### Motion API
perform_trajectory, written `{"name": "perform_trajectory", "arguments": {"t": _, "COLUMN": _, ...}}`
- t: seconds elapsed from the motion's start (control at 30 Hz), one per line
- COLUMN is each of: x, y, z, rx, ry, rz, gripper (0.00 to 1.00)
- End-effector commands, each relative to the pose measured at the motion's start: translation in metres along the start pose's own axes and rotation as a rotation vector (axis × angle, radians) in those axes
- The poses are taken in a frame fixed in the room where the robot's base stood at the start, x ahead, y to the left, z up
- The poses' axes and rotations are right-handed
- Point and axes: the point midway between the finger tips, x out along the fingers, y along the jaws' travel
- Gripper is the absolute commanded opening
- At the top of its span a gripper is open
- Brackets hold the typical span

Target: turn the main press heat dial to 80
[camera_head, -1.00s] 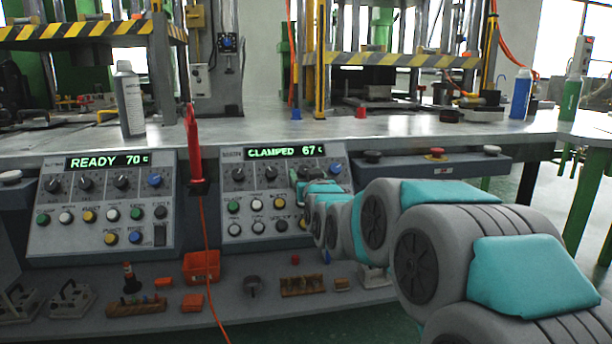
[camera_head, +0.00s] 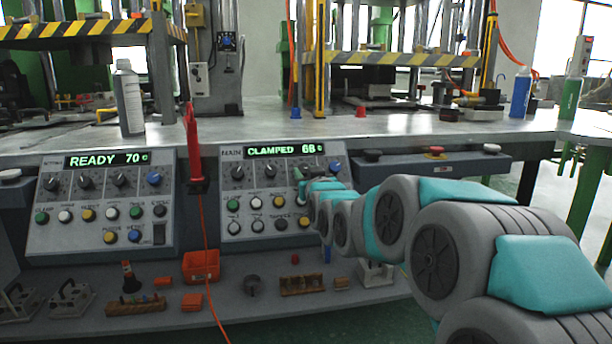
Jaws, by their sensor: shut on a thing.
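The main press panel (camera_head: 229,204) stands at the middle, with a green display (camera_head: 284,149) that reads CLAMPED and 68 c. Two black dials show in its upper row, one at the left (camera_head: 237,172) and one beside it (camera_head: 270,171). A blue knob (camera_head: 335,167) is at the row's right end. My gripper (camera_head: 301,177) is at the row between the second black dial and the blue knob, shut on the heat dial there. The gripper and arm hide that dial and its markings.
Coloured buttons (camera_head: 256,201) sit below the dials, close to my arm. A second panel (camera_head: 100,225) at the left reads READY 70 c. A red handle (camera_head: 192,135) with an orange cable hangs between the panels. Small tools and an orange bin (camera_head: 201,266) lie on the lower shelf.

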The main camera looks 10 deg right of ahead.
Motion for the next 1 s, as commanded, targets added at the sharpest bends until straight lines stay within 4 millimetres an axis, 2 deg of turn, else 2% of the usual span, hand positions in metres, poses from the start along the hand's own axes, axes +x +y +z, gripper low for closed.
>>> {"name": "perform_trajectory", "arguments": {"t": 0.53, "x": -0.0004, "y": 0.0016, "z": 0.0011, "rx": -0.061, "ry": 0.001, "rz": -0.048, "gripper": 0.0}}
{"name": "perform_trajectory", "arguments": {"t": 0.57, "x": -0.0004, "y": 0.0016, "z": 0.0011, "rx": -0.061, "ry": 0.001, "rz": -0.048, "gripper": 0.4}}
{"name": "perform_trajectory", "arguments": {"t": 0.8, "x": -0.0004, "y": 0.0019, "z": 0.0005, "rx": -0.061, "ry": 0.002, "rz": -0.047, "gripper": 0.67}}
{"name": "perform_trajectory", "arguments": {"t": 1.0, "x": -0.0003, "y": 0.0021, "z": 0.0003, "rx": -0.06, "ry": 0.002, "rz": -0.047, "gripper": 0.68}}
